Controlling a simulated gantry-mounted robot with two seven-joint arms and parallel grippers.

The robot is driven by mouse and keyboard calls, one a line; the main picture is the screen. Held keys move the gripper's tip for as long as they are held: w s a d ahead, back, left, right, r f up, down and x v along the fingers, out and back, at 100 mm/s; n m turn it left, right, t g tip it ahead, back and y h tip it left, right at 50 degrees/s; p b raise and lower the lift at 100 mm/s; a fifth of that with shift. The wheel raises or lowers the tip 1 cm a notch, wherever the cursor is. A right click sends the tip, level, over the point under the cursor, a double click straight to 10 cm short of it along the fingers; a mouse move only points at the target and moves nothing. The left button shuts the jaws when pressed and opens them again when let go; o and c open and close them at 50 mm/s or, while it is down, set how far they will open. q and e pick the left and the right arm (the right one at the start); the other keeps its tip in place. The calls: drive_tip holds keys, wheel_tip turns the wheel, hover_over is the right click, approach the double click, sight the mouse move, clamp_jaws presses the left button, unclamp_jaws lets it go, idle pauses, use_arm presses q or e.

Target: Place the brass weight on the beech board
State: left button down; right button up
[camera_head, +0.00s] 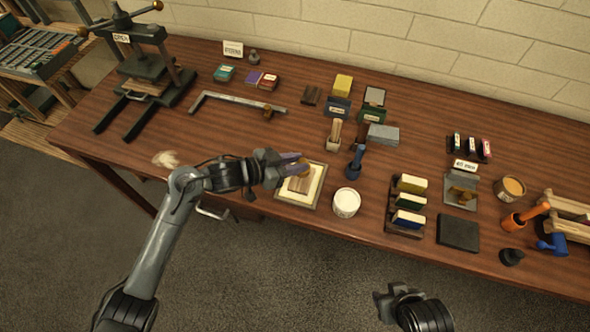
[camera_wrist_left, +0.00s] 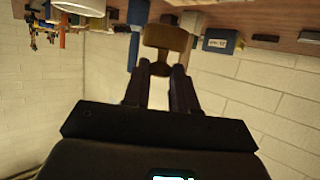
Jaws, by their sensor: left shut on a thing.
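My left gripper (camera_head: 292,164) is shut on the brass weight (camera_head: 305,171), over the framed tray (camera_head: 312,204) at the table's front edge. In the left wrist view the weight (camera_wrist_left: 165,38) shows as a dull gold piece with a wide end and a narrow neck, between the fingertips (camera_wrist_left: 158,72). A small brown wooden board (camera_head: 297,185), seemingly the beech board, lies on the cream sheet in the tray, partly hidden by the gripper and weight. I cannot tell whether the weight touches it. My right gripper (camera_head: 388,301) is off the table's front; its jaws are unclear.
A white tub (camera_head: 346,203) stands just right of the tray. A blue-handled tool (camera_head: 355,163) stands behind it. A rack of coloured blocks (camera_head: 391,221) is further right. A metal bar (camera_head: 235,102) lies behind my left arm. The table front left of the tray is mostly clear.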

use_arm(q)
drive_tip(key=shift+f+b, duration=0.3)
drive_tip(key=shift+f, duration=1.45)
drive_tip(key=c, duration=1.4)
unclamp_jaws()
drive_tip(key=shift+f, duration=0.25)
drive_tip(key=o, duration=0.5)
drive_tip(key=shift+r, duration=0.15)
